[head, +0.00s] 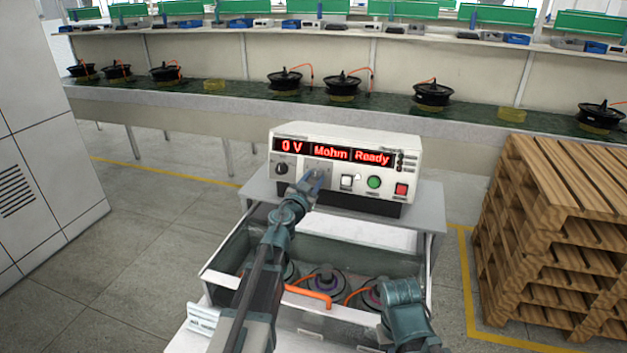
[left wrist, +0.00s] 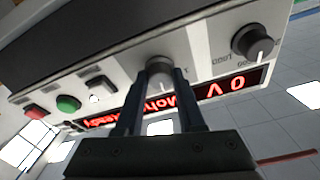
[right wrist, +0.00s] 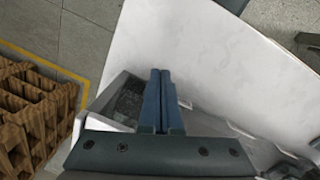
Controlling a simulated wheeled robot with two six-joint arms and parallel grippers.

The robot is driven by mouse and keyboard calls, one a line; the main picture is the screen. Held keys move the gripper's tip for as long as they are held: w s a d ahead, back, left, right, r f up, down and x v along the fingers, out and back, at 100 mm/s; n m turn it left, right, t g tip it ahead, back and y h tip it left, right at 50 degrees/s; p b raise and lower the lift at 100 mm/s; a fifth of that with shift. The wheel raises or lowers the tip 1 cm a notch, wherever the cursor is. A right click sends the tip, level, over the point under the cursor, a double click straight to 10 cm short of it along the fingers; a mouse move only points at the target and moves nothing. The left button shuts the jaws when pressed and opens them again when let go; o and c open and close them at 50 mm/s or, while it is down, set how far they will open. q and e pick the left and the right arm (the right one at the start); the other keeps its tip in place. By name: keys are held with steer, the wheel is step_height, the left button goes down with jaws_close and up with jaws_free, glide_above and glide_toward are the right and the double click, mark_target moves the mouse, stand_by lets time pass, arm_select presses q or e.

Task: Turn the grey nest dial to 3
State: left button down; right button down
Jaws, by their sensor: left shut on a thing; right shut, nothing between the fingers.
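The tester (head: 344,165) is a white box with a red display reading "0 V", "Mohm" and "Ready". My left gripper (head: 314,181) is at its front panel, between the black dial and the white button. In the left wrist view the grey nest dial (left wrist: 159,69) is between the fingertips of my left gripper (left wrist: 157,80), which is shut on it. The dial's pointer and number marks cannot be read. In the head view the gripper mostly hides the dial. My right gripper (right wrist: 160,76) is shut and empty, above a white surface.
A black dial (head: 281,169) sits left of the grey one. A white switch (head: 347,181), green button (head: 374,182) and red button (head: 401,189) are to the right. An open bin with hub motors (head: 325,280) is in front. Wooden pallets (head: 560,235) stand at right.

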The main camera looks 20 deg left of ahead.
arm_select(q)
steer(key=m+h, duration=0.1)
steer(key=m, duration=0.2)
steer(key=m+p, duration=0.1)
steer(key=m, duration=0.2)
steer(key=shift+a+r+g+h, duration=0.15)
steer(key=shift+g+h, duration=0.25)
steer(key=m+g+h+p, duration=0.1)
steer(key=m, duration=0.4)
steer(key=shift+m+p, duration=0.4)
steer(key=shift+m, duration=0.3)
steer(key=c, duration=0.5)
jaws_free()
steer(key=p+v, duration=0.2)
steer(key=v, duration=1.1)
steer(key=shift+s+a+r, duration=0.1)
steer(key=shift+s+a, duration=0.1)
steer(key=shift+s, duration=0.15)
